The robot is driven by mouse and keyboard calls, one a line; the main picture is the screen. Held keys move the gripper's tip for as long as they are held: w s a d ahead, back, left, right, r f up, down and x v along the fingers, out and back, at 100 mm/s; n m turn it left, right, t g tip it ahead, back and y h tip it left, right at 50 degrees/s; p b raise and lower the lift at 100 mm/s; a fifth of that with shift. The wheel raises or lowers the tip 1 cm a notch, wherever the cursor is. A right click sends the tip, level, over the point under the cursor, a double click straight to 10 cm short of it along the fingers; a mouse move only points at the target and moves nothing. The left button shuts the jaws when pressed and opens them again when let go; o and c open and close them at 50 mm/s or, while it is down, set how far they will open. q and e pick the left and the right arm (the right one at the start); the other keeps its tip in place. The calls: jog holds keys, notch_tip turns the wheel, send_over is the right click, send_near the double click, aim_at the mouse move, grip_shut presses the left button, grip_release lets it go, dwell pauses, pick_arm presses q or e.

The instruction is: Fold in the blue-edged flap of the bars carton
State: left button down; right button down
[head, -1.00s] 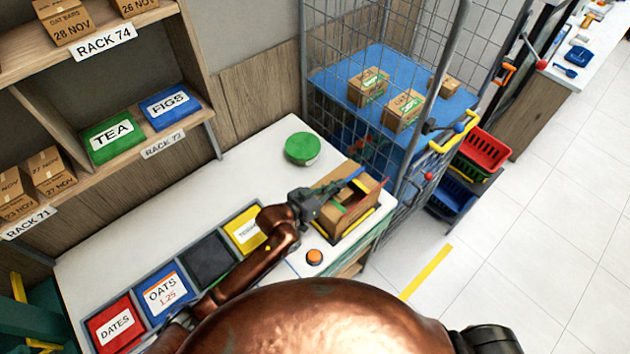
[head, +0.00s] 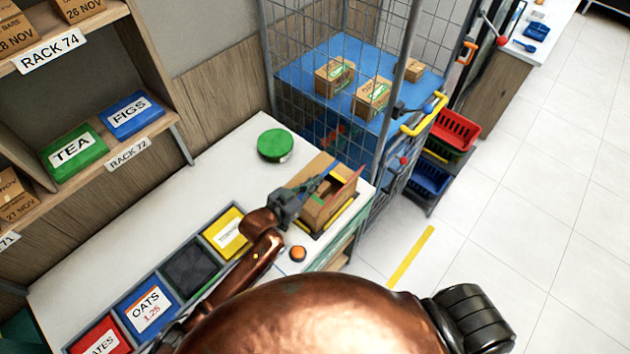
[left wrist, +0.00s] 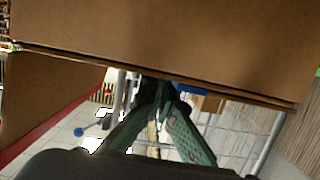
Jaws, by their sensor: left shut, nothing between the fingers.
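The open brown bars carton (head: 322,212) stands at the right end of the white table. A blue edge (head: 338,174) shows at its top, close to my gripper's fingertips, and a red-edged flap (head: 352,189) stands out at its right. My left gripper (head: 318,184) is shut and empty, with its fingers over the carton's top. I cannot tell whether they touch the blue-edged flap. In the left wrist view, brown cardboard (left wrist: 170,45) fills the top, a red-edged flap (left wrist: 60,125) is at left, and the green fingers (left wrist: 160,95) meet beneath the cardboard. My right gripper is not in view.
An orange button (head: 298,254) sits on the table in front of the carton. A green round container (head: 274,145) stands behind it. A row of labelled bins, including a yellow one (head: 228,232), lies left. A wire cage (head: 345,60) with several cartons rises behind at right.

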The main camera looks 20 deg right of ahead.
pick_arm(q)
jog(key=shift+r+p, duration=0.5)
jog(key=shift+r, duration=0.05)
notch_tip(320, 180, up, 4)
jog(key=p, duration=0.3)
jog(key=shift+f, duration=0.15)
jog(key=v, duration=0.2)
jog(key=b+v, duration=0.1)
jog(key=v, duration=0.2)
jog(key=f+v, duration=0.1)
jog(key=v, duration=0.2)
jog(key=shift+a+r+b, duration=0.1)
jog(key=shift+a+b, duration=0.2)
jog(key=shift+a, duration=0.05)
jog(key=shift+s+a+r, duration=0.25)
jog(key=shift+s+a, duration=0.15)
jog(key=shift+a, duration=0.2)
